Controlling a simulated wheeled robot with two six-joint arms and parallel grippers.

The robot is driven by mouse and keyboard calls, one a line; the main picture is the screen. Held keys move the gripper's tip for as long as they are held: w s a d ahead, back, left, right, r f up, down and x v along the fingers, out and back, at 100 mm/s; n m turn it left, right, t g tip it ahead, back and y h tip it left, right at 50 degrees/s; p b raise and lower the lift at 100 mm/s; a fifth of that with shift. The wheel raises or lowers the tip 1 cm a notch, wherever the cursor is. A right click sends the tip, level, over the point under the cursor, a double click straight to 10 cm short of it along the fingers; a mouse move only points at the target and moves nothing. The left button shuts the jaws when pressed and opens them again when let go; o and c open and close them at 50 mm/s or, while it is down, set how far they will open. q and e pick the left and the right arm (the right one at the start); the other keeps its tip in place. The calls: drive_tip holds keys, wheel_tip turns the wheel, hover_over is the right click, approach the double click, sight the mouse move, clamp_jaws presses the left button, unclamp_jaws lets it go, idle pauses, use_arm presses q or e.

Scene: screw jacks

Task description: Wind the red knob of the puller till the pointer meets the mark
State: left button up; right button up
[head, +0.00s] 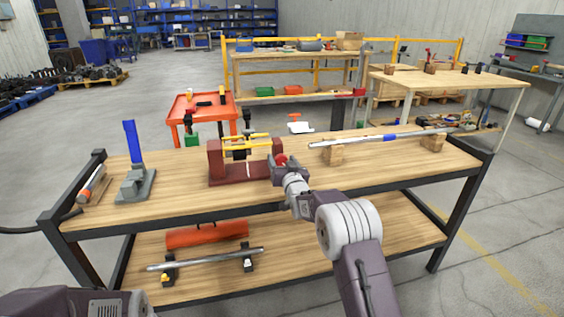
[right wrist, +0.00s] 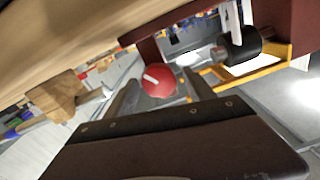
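The puller (head: 240,174) is a dark red frame with yellow rods and a dark block between its uprights, standing upright mid-bench. Its red knob (head: 281,159) is on the right side, partly hidden by my right gripper (head: 279,167). In the right wrist view the round red knob (right wrist: 158,82), with a white stripe on its face, sits between the fingers of my right gripper (right wrist: 162,92). The fingers are apart, with narrow gaps beside the knob. A black cylinder (right wrist: 240,46) and yellow rod lie beyond. I cannot make out the pointer or mark. My left gripper is out of view.
The wooden bench (head: 390,180) also holds a grey stand with a blue upright (head: 133,150) at left. The bench front between is clear.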

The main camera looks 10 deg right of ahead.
drive_tip(key=c, duration=1.3)
drive_tip(key=shift+o, duration=0.2)
drive_tip(key=shift+d+f+m, duration=0.1)
drive_tip(key=shift+m, duration=2.9)
drive_tip(key=o, duration=1.4)
drive_tip(key=shift+c, duration=0.2)
drive_tip(key=shift+s, duration=0.1)
